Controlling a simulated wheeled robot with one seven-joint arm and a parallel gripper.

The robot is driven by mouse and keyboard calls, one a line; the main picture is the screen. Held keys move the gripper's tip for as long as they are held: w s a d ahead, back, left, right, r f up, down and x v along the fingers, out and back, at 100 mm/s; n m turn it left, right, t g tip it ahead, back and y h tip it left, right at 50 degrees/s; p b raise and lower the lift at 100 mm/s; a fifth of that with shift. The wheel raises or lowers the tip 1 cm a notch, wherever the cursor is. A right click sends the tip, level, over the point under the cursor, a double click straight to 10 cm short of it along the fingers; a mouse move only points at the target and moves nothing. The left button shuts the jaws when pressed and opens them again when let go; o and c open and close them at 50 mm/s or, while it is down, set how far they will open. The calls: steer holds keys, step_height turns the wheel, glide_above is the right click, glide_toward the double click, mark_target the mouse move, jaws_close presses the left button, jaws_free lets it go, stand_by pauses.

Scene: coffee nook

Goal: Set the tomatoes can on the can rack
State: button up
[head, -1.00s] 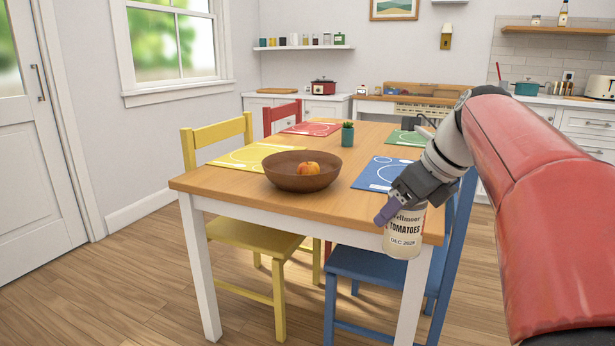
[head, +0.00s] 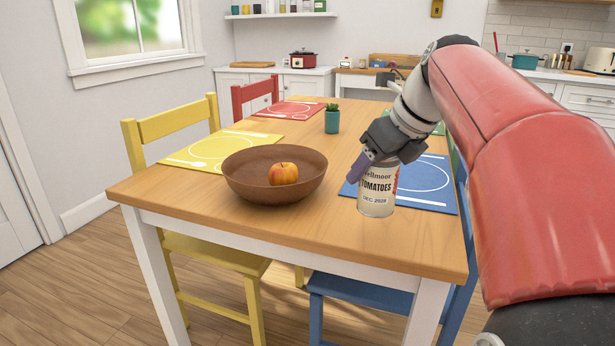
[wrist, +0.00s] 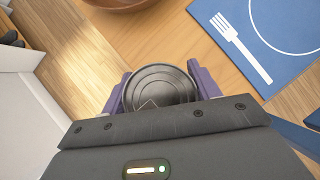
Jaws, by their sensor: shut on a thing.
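The tomatoes can (head: 377,193) has a cream label reading "TOMATOES" and "DEC 2028". My gripper (head: 372,166) is shut on it near its top and holds it upright. In the head view the can shows over the front part of the wooden table, by the blue placemat's left edge; I cannot tell whether its base touches the table. In the wrist view the can's grey metal lid (wrist: 158,88) sits between the purple fingers of my gripper (wrist: 160,90). I cannot make out a can rack in these frames.
The wooden table (head: 300,238) bears a brown bowl (head: 240,182) with an apple (head: 283,173), a small potted plant (head: 332,118), and yellow (head: 208,150), red (head: 290,110) and blue (head: 428,178) placemats. Yellow (head: 180,125) and blue (head: 365,292) chairs stand close. Counters (head: 285,85) line the back.

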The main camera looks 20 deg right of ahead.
steer(key=shift+w+a+f, duration=0.75)
steer(key=shift+w+f, duration=0.35)
steer(key=shift+w, duration=0.6)
steer(key=shift+w+a+f, duration=0.8)
steer(key=shift+w+f, duration=0.3)
steer(key=shift+w, duration=0.65)
steer(key=shift+w+a+f, duration=0.75)
steer(key=shift+w+f, duration=0.35)
steer(key=shift+w, duration=0.6)
steer(key=shift+f, duration=0.1)
steer(key=o, duration=1.2)
